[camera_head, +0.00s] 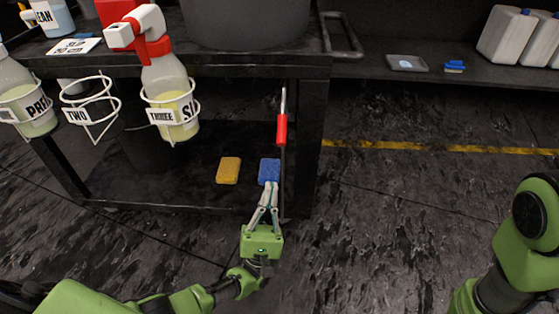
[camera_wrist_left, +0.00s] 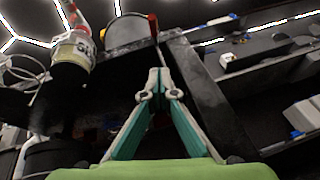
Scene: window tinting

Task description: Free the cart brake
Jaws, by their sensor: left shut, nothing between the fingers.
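The dark cart (camera_head: 305,150) stands at the left of the head view. A thin upright lever with a red grip (camera_head: 282,130), apparently the brake lever, is at the cart's right side. Its red part also shows beyond my fingers in the wrist view (camera_wrist_left: 153,24). My left gripper (camera_head: 269,185) is shut and empty, below and slightly left of the red grip, and looks apart from it. In the wrist view its fingertips (camera_wrist_left: 158,88) meet, pointing up along the lever. My right gripper is out of view.
A blue sponge (camera_head: 269,168) and a yellow sponge (camera_head: 228,170) lie on the cart's lower shelf. A spray bottle (camera_head: 170,95) hangs in a wire ring at the cart's front. The floor (camera_head: 400,210) right of the cart is clear.

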